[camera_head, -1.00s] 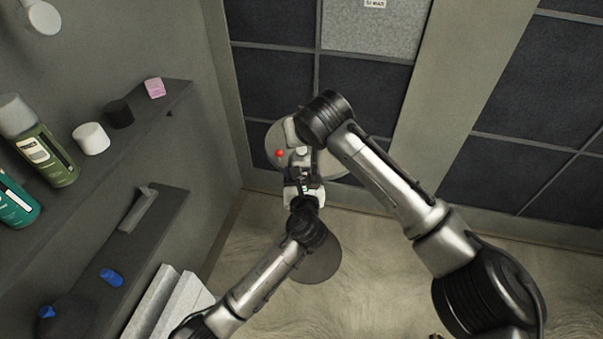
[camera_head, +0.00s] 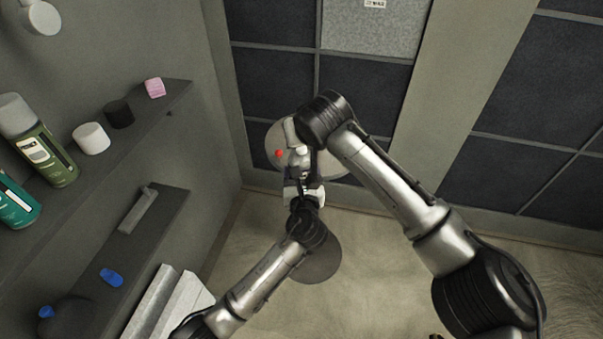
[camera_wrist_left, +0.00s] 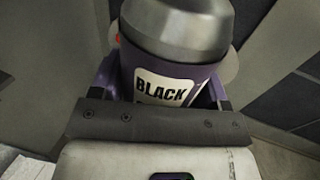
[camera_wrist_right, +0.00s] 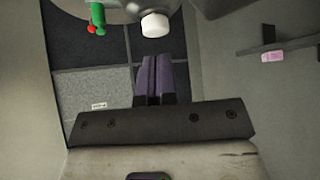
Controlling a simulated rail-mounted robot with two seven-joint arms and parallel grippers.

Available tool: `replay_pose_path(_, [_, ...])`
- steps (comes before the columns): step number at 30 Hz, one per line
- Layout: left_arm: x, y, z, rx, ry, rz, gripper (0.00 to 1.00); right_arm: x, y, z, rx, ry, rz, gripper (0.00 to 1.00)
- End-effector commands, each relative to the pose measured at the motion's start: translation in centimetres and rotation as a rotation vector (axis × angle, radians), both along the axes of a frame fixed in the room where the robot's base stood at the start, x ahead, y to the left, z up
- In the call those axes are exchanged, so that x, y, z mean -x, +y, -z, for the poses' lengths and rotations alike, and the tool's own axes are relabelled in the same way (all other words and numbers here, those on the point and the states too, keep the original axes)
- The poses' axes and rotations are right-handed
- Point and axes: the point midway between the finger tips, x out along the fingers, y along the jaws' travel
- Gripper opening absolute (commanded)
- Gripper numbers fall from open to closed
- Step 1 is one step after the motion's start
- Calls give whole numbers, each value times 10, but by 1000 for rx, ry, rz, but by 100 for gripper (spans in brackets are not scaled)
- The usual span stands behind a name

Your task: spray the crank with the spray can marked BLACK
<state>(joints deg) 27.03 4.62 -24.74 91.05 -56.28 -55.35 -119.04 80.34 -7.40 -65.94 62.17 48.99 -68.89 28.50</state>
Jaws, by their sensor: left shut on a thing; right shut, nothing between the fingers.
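The spray can marked BLACK (camera_wrist_left: 163,88) is between the fingers of my left gripper (camera_wrist_left: 165,75); its grey domed top and label show in the left wrist view. In the head view my left gripper (camera_head: 303,182) is near the round pale disc (camera_head: 262,140). My right gripper (camera_wrist_right: 153,62) is shut and empty, close to a grey dome with a white nozzle (camera_wrist_right: 155,25), apparently the can's top. A small red ball (camera_head: 279,153) shows beside the can; the right wrist view shows a green piece with a red end (camera_wrist_right: 97,20). These may belong to the crank, otherwise hidden.
Wall shelves at left hold a green can (camera_head: 45,155), a teal can (camera_head: 15,200), white (camera_head: 91,138) and black (camera_head: 119,114) cylinders and a pink block (camera_head: 154,87). A dark round base (camera_head: 317,265) is on the floor. Floor at right is clear.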

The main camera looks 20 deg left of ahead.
Motion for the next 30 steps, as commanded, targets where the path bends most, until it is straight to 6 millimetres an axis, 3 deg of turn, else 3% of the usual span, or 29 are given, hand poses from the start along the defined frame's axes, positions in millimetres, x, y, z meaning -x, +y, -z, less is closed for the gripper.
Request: replay_pose_path(30, [0, 0, -3, 0, -5, 1, 41, 0, 0, 22, 1, 2, 0, 0])
